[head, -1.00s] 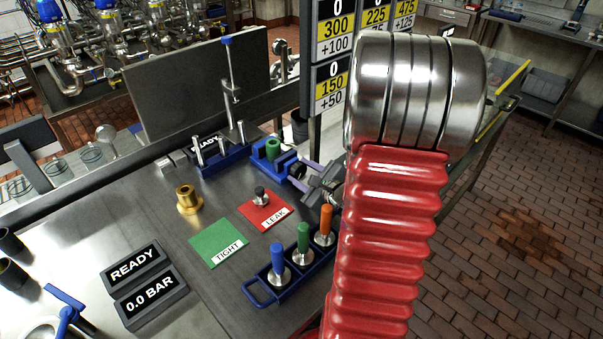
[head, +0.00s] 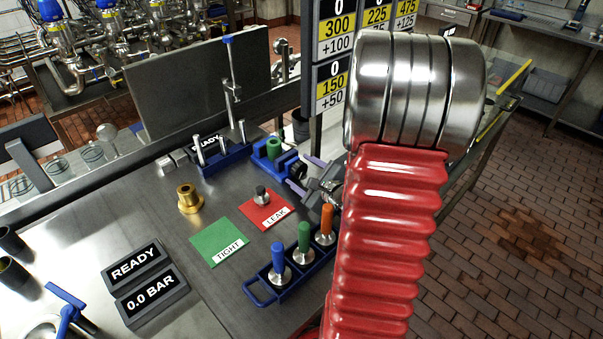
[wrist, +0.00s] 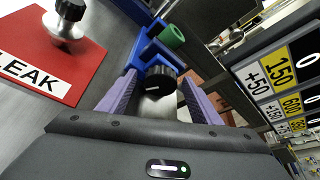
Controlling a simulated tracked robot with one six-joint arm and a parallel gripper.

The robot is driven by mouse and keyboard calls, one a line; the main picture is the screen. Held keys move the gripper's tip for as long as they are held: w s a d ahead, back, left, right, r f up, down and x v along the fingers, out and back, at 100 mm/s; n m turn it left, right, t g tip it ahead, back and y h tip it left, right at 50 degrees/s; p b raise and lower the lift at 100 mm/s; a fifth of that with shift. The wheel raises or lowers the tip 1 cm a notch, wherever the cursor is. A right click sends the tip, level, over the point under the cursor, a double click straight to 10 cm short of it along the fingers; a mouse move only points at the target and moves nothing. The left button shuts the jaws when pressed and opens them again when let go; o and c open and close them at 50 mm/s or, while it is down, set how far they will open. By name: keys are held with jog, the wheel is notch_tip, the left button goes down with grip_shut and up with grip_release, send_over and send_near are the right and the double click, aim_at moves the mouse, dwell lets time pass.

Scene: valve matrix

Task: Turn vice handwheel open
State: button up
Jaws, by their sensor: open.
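The blue vice (head: 268,157) stands on the metal bench with a green cylinder (head: 275,148) in its jaws. The cylinder also shows in the wrist view (wrist: 172,36). The vice's black handwheel (head: 298,170) faces my gripper (head: 304,174). In the wrist view the ribbed black handwheel (wrist: 161,80) sits between the purple fingertips of my gripper (wrist: 159,82). The fingers are open, one on each side, with a visible gap at both sides. My red arm hides part of the gripper body in the head view.
A red LEAK mat (head: 266,210) with a black-knobbed metal piece, a green TIGHT mat (head: 219,242) and a brass fitting (head: 189,199) lie nearby. A blue rack (head: 290,280) holds coloured-handled tools. A blue stand (head: 224,160) is left of the vice; number signs (head: 333,85) rise behind.

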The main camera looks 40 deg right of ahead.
jog(key=shift+r, duration=0.15)
notch_tip(320, 180, up, 10)
jog(key=shift+f, duration=0.2)
dwell(0.6)
jog(key=a+r+n+g+y, duration=0.15)
jog(key=a+n+y, duration=0.4)
jog(key=a, duration=0.75)
jog(key=a+r+n+g+y, duration=0.1)
jog(key=a+n+g+y, duration=0.15)
jog(key=a+n, duration=0.8)
jog(key=s+a+n+g, duration=0.4)
jog(key=s+a+n, duration=0.3)
jog(key=s+a, duration=0.25)
jog(key=s+d+r+n+h, duration=0.1)
jog(key=s+n+h, duration=0.4)
jog(key=s+n, duration=0.1)
jog(key=shift+d+n, duration=0.25)
jog(key=shift+n, duration=0.65)
